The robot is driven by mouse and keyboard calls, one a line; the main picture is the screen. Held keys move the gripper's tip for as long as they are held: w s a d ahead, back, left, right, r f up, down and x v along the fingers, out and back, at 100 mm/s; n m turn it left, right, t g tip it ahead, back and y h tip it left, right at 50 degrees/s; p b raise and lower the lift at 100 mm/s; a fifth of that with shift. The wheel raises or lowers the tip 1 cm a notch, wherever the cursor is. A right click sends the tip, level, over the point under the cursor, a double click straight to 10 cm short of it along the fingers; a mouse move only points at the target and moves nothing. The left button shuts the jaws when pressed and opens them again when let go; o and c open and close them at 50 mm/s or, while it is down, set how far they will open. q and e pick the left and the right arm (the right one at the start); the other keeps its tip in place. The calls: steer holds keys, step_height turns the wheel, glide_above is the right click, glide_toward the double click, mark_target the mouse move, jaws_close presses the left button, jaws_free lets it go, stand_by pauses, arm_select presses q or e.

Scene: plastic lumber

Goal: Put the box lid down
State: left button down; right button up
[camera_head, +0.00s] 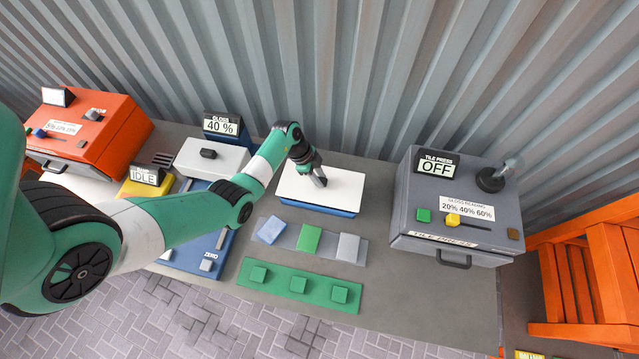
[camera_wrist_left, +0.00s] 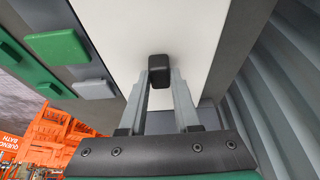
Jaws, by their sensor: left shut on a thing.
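The box lid (camera_head: 340,188) is a white flat panel on top of a blue box (camera_head: 318,208), in the middle of the bench in the head view. It appears to lie level on the box; I cannot tell whether a small gap is between them. My left gripper (camera_head: 318,180) is above the lid, shut on its small dark knob. In the left wrist view the two fingers close on the black knob (camera_wrist_left: 159,70), with the white lid (camera_wrist_left: 120,30) behind it. My right gripper is not in view.
The grey tile press (camera_head: 450,215) stands to the right. The gloss meter (camera_head: 222,124) and an orange machine (camera_head: 80,135) are to the left. A corrugated wall rises behind.

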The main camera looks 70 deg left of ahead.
arm_select(q)
steer(key=shift+f+b, duration=0.4)
steer(key=shift+f, duration=1.1)
steer(key=shift+f, duration=0.1)
steer(key=c, duration=0.6)
jaws_free()
steer(key=shift+s+r, duration=0.1)
steer(key=shift+r, duration=0.3)
steer(key=p+v, duration=0.4)
steer(key=v, duration=0.7)
steer(key=shift+a+r+p, duration=0.1)
steer(key=shift+r+p, duration=0.1)
steer(key=shift+p, duration=0.1)
